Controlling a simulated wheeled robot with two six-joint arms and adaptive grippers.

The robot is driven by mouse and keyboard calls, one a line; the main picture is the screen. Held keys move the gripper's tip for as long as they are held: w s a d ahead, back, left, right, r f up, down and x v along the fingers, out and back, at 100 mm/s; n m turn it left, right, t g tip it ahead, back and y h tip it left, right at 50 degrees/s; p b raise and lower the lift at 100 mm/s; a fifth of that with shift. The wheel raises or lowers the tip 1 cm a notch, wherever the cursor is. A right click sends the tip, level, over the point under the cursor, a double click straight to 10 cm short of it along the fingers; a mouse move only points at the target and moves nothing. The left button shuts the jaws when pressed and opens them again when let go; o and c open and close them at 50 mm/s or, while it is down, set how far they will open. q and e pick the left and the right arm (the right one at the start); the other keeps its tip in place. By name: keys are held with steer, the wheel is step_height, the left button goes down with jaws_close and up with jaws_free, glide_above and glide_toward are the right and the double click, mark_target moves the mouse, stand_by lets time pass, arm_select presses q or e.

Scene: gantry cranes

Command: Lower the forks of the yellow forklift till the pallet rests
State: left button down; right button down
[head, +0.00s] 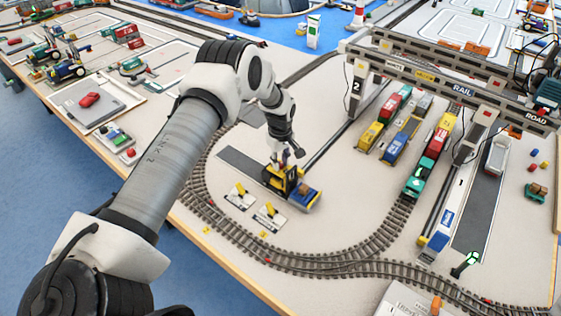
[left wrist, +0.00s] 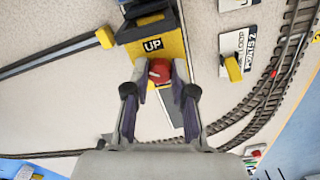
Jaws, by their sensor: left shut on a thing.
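The yellow forklift (head: 280,181) stands on the table inside the curved track. At its right end is a blue load (head: 303,196) on what looks like the pallet; the gap under it is too small to judge. My left gripper (head: 287,157) is over the forklift's rear. In the left wrist view my left gripper (left wrist: 160,76) is shut on a red knob (left wrist: 159,69) beside a yellow plate (left wrist: 170,44) marked UP. The forks cannot be made out. My right gripper is not in view.
Two yellow levers on white plates, a nearer one (head: 270,217) and a farther one (head: 239,197), stand beside the forklift. Curved track (head: 330,262) runs around it. Train wagons (head: 395,130) and a rail gantry (head: 450,85) stand at the right. Table between them and the forklift is clear.

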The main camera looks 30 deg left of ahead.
arm_select(q)
steer(key=shift+s+f, duration=0.1)
steer(key=shift+f, duration=0.1)
stand_by(0.3)
steer(key=c, duration=1)
jaws_free()
steer(key=shift+o, duration=0.2)
steer(key=shift+w+a+f, duration=0.1)
steer(key=shift+w, duration=0.1)
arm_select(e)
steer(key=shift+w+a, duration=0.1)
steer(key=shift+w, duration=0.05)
arm_select(q)
step_height(320, 180, up, 12)
